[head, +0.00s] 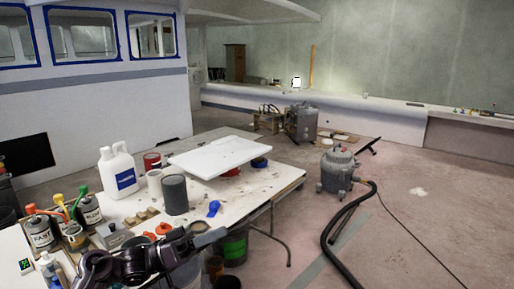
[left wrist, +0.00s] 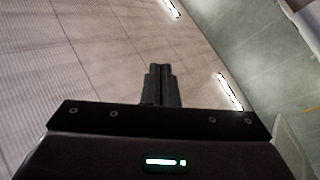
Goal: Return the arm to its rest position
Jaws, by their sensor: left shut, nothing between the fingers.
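My left arm (head: 135,266) comes in low at the bottom left of the head view, in front of the near edge of the worktable (head: 262,190). Its left gripper (head: 210,238) is at the right end of the arm, by the table's front edge. In the left wrist view the two dark fingers (left wrist: 162,72) are together, with nothing between them. Behind them are only the ceiling with bright lights and a wall, so the gripper is clear of objects there. My right gripper does not show.
On the table are a white jug (head: 118,172), a dark grey can (head: 174,194), a raised white panel (head: 218,156) and several bottles at the left. A vacuum (head: 338,170) with a black hose stands on the floor right.

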